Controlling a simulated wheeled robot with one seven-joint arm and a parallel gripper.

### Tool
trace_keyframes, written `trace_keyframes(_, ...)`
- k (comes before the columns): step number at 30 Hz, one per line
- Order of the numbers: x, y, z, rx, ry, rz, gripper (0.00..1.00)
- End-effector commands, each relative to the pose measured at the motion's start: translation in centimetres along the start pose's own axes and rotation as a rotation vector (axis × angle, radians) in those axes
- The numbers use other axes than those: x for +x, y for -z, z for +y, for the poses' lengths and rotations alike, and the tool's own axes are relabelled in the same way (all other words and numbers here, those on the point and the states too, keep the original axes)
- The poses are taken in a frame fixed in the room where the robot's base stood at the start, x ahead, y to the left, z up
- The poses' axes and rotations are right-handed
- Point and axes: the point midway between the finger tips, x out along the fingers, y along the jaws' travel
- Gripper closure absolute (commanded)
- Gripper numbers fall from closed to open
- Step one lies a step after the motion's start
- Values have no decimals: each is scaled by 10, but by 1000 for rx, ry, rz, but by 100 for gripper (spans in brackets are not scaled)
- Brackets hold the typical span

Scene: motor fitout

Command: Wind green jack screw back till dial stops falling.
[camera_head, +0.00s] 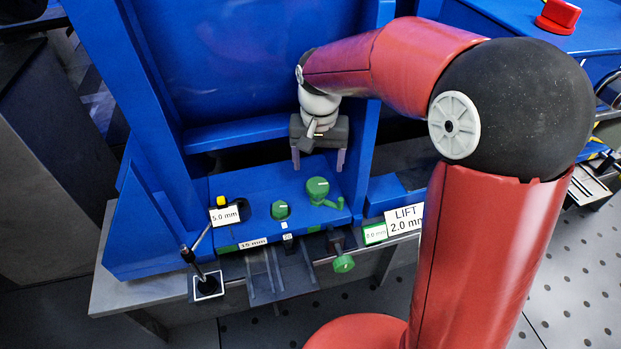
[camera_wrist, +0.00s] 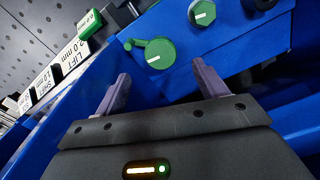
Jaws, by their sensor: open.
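A green round knob with a crank handle (camera_head: 318,189) sits on top of the blue housing (camera_head: 255,188). The same cranked knob (camera_wrist: 160,54) shows in the wrist view, just beyond and between my fingertips. A second green knob (camera_head: 280,210) without a handle sits to its left, and a third green knob (camera_head: 343,264) stands on a shaft at the housing's front. Which one is the jack screw is not marked. My gripper (camera_head: 318,163) is open and empty, behind the cranked knob and apart from it. A sign reads LIFT 2.0 mm (camera_head: 405,219).
A green 0.0 mm display (camera_head: 375,233) stands beside the LIFT sign. A 5.0 mm sign (camera_head: 225,216) and a black lever (camera_head: 203,270) are at the left front. Blue uprights flank my gripper. A red button (camera_head: 558,15) is far right.

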Motion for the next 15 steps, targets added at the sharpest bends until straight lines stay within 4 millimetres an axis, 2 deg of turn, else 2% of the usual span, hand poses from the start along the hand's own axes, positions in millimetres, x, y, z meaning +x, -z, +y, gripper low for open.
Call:
trace_keyframes(9, 51, -1, 0, -1, 0, -5, 28)
trace_keyframes(15, 71, -1, 0, -3, 0, -2, 28)
